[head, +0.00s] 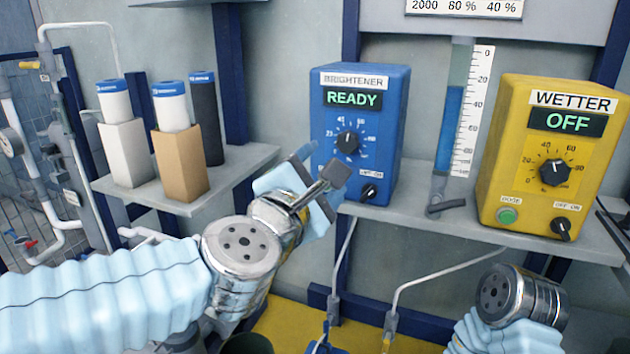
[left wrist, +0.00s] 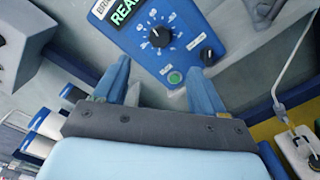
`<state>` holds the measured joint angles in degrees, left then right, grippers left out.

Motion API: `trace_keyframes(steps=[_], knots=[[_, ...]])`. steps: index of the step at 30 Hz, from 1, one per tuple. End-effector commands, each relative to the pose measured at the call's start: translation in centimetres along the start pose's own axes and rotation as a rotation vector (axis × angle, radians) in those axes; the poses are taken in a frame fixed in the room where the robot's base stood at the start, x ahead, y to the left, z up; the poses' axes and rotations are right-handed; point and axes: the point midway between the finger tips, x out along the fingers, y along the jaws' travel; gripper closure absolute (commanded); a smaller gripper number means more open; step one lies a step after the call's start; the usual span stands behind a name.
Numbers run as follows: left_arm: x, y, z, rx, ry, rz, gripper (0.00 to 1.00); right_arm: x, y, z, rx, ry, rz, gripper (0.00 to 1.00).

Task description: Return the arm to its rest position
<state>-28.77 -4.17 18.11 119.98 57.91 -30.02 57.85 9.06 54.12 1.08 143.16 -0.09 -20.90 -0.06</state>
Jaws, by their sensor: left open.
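My left gripper (head: 318,180) is in front of the blue BRIGHTENER box (head: 386,105), near its lower left side. In the left wrist view the blue fingers of this gripper (left wrist: 160,78) are spread apart with nothing held between them. My left forearm has a light blue sleeve and comes in from the left. My right arm shows only its wrist joint and sleeve at the lower right; its gripper is out of view.
A yellow WETTER box (head: 530,190) reading OFF stands on the same shelf (head: 420,215). A gauge tube (head: 448,125) stands between the boxes. Several cartons and blue-capped rolls stand on a left shelf (head: 225,175). Thin pipes (head: 440,275) run below the right shelf.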

Motion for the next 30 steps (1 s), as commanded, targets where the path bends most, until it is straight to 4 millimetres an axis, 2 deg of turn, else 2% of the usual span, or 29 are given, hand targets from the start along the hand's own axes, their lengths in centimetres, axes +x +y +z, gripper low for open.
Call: trace_keyframes(steps=[3,8,15,17,19,20,23,27,30], knots=[[-1.3,0.1,0.0,0.001,0.000,0.001,0.30,0.0,0.0,0.0,0.000,0.000,0.000,0.57],[-1.8,0.0,0.0,0.000,0.001,-0.001,0.30,0.0,0.0,0.0,0.000,0.000,0.000,0.57],[-1.7,-0.1,-0.1,0.003,0.002,-0.002,0.30,0.0,0.0,0.0,0.000,0.000,0.000,0.57],[-1.3,-0.5,-0.6,0.018,0.010,-0.010,0.30,0.0,0.0,0.0,0.000,0.000,0.000,0.57],[-0.3,-1.7,-1.9,0.065,0.032,-0.035,0.30,0.0,0.0,0.0,0.000,0.000,0.000,0.57],[0.2,-2.4,-2.8,0.095,0.044,-0.051,0.30,0.0,0.0,0.0,0.000,0.000,0.000,0.57],[2.6,-6.1,-7.2,0.238,0.099,-0.135,0.30,0.0,0.0,0.0,0.000,0.000,0.000,0.57],[4.9,-13.1,-15.2,0.484,0.156,-0.316,0.30,0.0,0.0,0.0,0.000,0.000,0.000,0.57],[5.1,-18.3,-21.0,0.644,0.166,-0.464,0.30,0.0,0.0,0.0,0.000,0.000,0.000,0.57]])
